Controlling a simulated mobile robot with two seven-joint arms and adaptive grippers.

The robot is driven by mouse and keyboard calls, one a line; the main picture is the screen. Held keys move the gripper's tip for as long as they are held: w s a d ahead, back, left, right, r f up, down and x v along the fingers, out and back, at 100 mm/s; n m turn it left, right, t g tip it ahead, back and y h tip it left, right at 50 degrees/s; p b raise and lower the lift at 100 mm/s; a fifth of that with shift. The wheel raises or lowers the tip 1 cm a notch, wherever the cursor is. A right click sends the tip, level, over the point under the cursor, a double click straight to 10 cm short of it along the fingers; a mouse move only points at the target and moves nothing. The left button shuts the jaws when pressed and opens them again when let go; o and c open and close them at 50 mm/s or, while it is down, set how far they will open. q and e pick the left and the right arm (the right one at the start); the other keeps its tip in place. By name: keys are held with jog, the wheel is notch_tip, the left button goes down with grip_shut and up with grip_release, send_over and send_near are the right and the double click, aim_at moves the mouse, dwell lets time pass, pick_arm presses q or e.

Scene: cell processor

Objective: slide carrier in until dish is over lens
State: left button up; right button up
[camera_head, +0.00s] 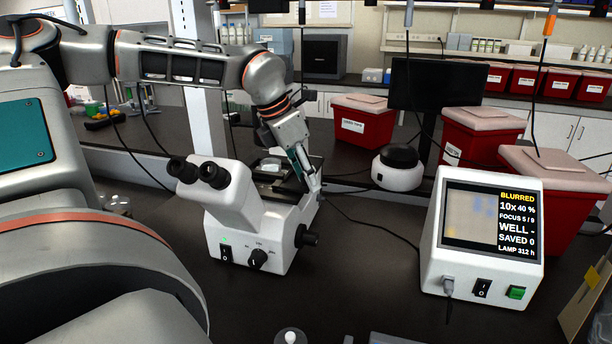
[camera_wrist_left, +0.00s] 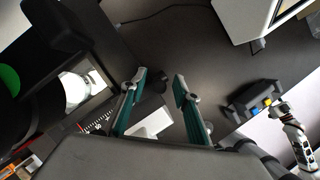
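The white microscope (camera_head: 247,210) stands on the dark bench, with its stage (camera_head: 262,190) behind the eyepieces. A clear, pale piece (camera_head: 270,166) lies on the stage; I cannot tell dish from carrier there. In the left wrist view, a bright round spot (camera_wrist_left: 80,88) shows at the dark stage; I cannot tell whether it is the dish or the lit lens area. My left gripper (camera_head: 313,185) points down at the stage's right side. Its teal-padded fingers (camera_wrist_left: 160,81) are apart with nothing clearly between them. Contact with the carrier is not clear. My right gripper is not identifiable.
A white screen unit (camera_head: 480,240) reads BLURRED and WELL with a dash. A small white device (camera_head: 397,170) with a dark top sits behind, near red bins (camera_head: 372,125). Cables cross the bench. Bare bench lies between the microscope and the screen unit.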

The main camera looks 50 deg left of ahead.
pick_arm(q)
jog(key=v, duration=1.2)
dwell(0.5)
